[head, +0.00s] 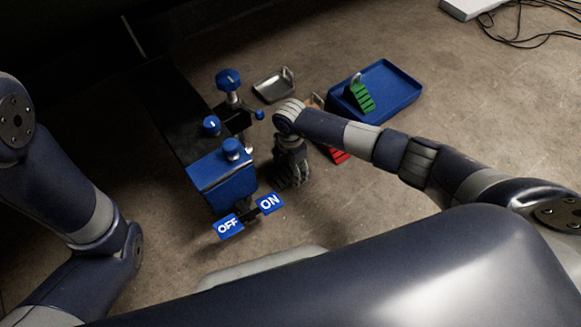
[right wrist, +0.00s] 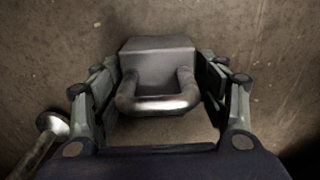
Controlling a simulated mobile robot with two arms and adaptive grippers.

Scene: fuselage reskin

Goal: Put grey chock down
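The grey chock (right wrist: 158,60) shows in the right wrist view as a grey block with a bent metal handle (right wrist: 160,104). My right gripper (right wrist: 160,90) has one finger on each side of the handle, and both fingers look in contact with it. In the head view my right gripper (head: 291,172) points down at the floor beside the blue machine. The chock cannot be made out there, and whether it touches the floor is unclear. My left arm is at the left of the head view, with its gripper out of frame.
A blue machine with knobs (head: 222,175) and ON and OFF plates (head: 270,203) stands left of my right gripper. A blue tray (head: 398,92) holds a green chock (head: 361,98). A red chock (head: 337,154) is partly behind my arm.

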